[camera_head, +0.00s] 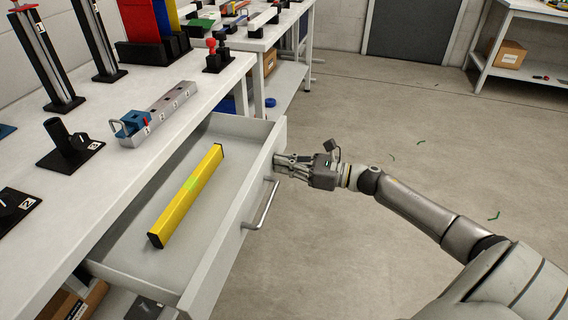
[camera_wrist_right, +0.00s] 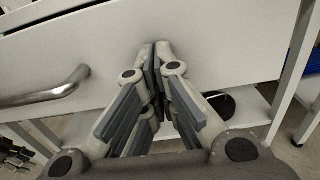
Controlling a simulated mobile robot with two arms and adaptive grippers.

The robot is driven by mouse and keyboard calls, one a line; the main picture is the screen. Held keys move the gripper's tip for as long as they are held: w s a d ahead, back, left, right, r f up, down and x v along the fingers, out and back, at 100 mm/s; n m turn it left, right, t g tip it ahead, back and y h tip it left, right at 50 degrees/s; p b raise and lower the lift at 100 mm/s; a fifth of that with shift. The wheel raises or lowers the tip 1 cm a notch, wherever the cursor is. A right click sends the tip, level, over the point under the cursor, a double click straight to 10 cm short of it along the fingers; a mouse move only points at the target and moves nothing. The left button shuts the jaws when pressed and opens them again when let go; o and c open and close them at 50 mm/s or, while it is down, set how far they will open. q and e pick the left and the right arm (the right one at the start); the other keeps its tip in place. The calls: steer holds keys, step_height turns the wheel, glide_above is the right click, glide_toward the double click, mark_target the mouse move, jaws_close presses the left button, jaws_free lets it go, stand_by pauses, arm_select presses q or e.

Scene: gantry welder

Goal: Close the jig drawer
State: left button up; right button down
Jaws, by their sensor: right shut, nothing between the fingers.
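The jig drawer (camera_head: 204,291) is pulled out from under the white workbench. Its white front panel carries a metal bar handle (camera_head: 262,205). A yellow bar with black ends (camera_head: 190,192) lies inside the drawer. My right gripper (camera_head: 278,162) is shut and empty, with its fingertips at the drawer front, beyond the handle toward the panel's far end. In the right wrist view the closed fingertips (camera_wrist_right: 154,62) point at the panel (camera_wrist_right: 215,40), and the handle (camera_wrist_right: 50,92) is to their left. I cannot tell whether they touch the panel. My left gripper is not in view.
The bench top (camera_head: 150,165) holds a grey numbered block (camera_head: 160,112) and black stands (camera_head: 68,145). A second table (camera_head: 262,38) stands behind. A cardboard box (camera_head: 510,53) sits on a shelf at the far right. The floor (camera_head: 400,130) beside the drawer is mostly open.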

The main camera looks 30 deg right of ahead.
steer(key=b+x, duration=0.2)
steer(key=x, duration=0.4)
steer(key=shift+w+a, duration=0.15)
steer(key=shift+a, duration=0.05)
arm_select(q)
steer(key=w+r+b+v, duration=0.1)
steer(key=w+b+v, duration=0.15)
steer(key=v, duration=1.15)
arm_select(e)
glide_toward(203, 155)
step_height(203, 155, up, 3)
steer(key=shift+f, duration=0.15)
steer(key=b+x, duration=0.1)
steer(key=x, duration=0.5)
steer(key=shift+w+a+b, duration=0.1)
steer(key=shift+a+b, duration=0.05)
steer(key=shift+b, duration=0.25)
steer(key=b+x, duration=0.1)
steer(key=x, duration=0.2)
steer(key=shift+w, duration=0.1)
steer(key=shift+w+a, duration=0.15)
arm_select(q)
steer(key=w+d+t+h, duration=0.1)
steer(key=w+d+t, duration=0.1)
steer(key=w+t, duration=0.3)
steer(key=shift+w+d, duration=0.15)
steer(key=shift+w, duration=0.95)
arm_select(e)
steer(key=shift+r, duration=0.25)
